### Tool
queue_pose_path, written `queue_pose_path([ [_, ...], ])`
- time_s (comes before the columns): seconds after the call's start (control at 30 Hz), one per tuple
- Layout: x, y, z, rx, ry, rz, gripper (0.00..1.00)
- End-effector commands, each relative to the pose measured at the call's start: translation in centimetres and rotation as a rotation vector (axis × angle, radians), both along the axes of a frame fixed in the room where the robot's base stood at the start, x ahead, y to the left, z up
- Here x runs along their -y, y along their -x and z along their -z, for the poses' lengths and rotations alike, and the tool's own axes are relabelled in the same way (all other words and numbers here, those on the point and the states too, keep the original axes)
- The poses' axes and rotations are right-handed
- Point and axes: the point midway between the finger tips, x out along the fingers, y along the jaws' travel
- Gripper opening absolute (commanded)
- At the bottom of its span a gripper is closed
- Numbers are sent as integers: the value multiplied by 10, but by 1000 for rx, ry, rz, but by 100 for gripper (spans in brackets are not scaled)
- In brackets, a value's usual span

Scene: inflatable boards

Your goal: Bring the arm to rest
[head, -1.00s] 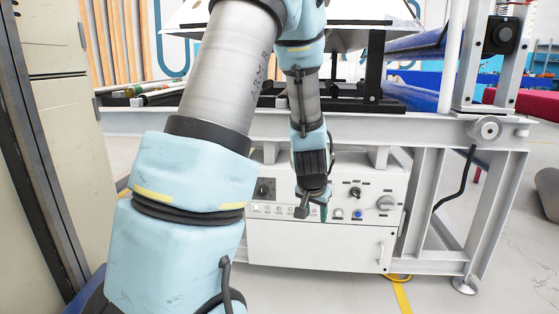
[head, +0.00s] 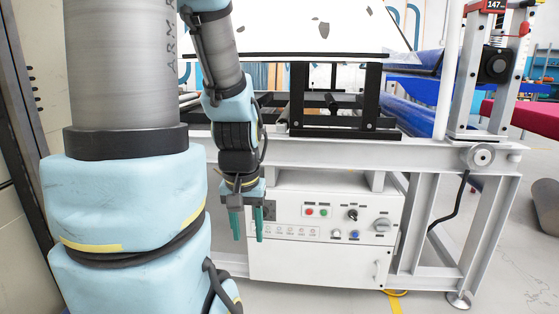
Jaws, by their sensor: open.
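My gripper (head: 246,225) hangs pointing down at the end of my light-blue and grey arm (head: 225,85), left of the middle in the head view. Its two green fingers are apart, with nothing between them. It appears in front of the left part of a white control box (head: 325,262) with knobs and buttons. I cannot tell how far the fingers are from the box. My large near arm links cover much of the left side.
The control box sits in a white metal frame (head: 440,155). Above it is a black stand (head: 335,130) under a white board (head: 300,30). A blue roll (head: 410,115) and a red-topped post (head: 490,65) are at right. A cabinet stands at far left.

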Motion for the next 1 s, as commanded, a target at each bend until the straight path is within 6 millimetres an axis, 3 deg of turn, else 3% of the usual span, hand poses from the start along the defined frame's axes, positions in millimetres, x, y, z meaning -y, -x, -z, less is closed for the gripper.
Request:
queue_pose_path([
  [0.03,0,0,-33,0,0,0,46],
  [0.1,0,0,-56,0,0,0,46],
  [0.4,0,0,-148,1,0,1,46],
  [0.6,0,0,-198,1,0,1,46],
  [0.8,0,0,-219,1,0,1,46],
  [1.0,0,0,-218,1,0,1,46],
])
